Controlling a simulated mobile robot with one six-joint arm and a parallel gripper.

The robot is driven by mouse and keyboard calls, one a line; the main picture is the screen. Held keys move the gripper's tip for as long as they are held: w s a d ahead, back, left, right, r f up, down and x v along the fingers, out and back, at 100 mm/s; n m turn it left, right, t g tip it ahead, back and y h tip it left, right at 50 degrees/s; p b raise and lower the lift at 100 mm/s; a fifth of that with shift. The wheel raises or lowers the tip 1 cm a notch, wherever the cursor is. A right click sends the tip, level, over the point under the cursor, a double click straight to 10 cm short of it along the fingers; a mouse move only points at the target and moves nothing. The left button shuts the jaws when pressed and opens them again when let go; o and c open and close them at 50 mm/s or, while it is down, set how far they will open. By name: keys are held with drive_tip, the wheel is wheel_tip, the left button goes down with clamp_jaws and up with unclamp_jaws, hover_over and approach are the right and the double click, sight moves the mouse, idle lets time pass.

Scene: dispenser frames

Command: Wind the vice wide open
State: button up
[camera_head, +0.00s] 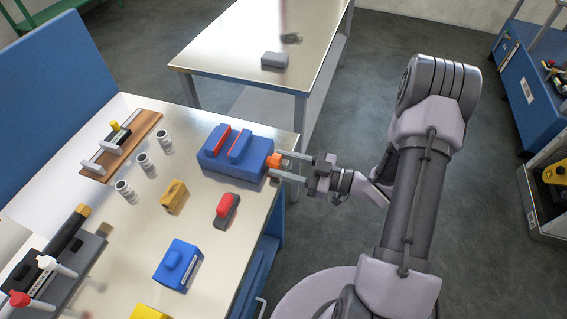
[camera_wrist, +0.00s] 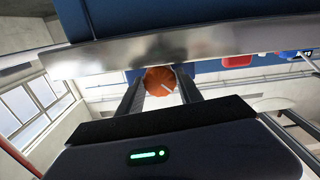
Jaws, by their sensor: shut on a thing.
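The vice (camera_head: 231,159) is a blue block on the far right part of the bench, with two red-faced jaws (camera_head: 228,142) on top. A narrow gap shows between the jaws. An orange knob (camera_head: 274,161) sticks out from its right side, at the bench edge. My gripper (camera_head: 280,165) reaches in from the right and is shut on the orange knob. In the wrist view the knob (camera_wrist: 159,80) sits between my two fingers (camera_wrist: 160,92), with the bench's metal edge above it. The knob's far side is hidden.
The bench (camera_head: 215,208) also holds a red-and-black tool (camera_head: 226,209), a yellow-brown block (camera_head: 174,197), a blue box (camera_head: 178,265) and several grey cylinders (camera_head: 146,164). A second table (camera_head: 235,50) stands behind.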

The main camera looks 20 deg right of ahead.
drive_tip(key=shift+n, duration=0.7)
drive_tip(key=o, duration=1.4)
drive_tip(key=shift+c, duration=0.2)
drive_tip(key=p+v, duration=0.4)
drive_tip(key=v, duration=1.3)
drive_tip(key=shift+s+d, duration=0.15)
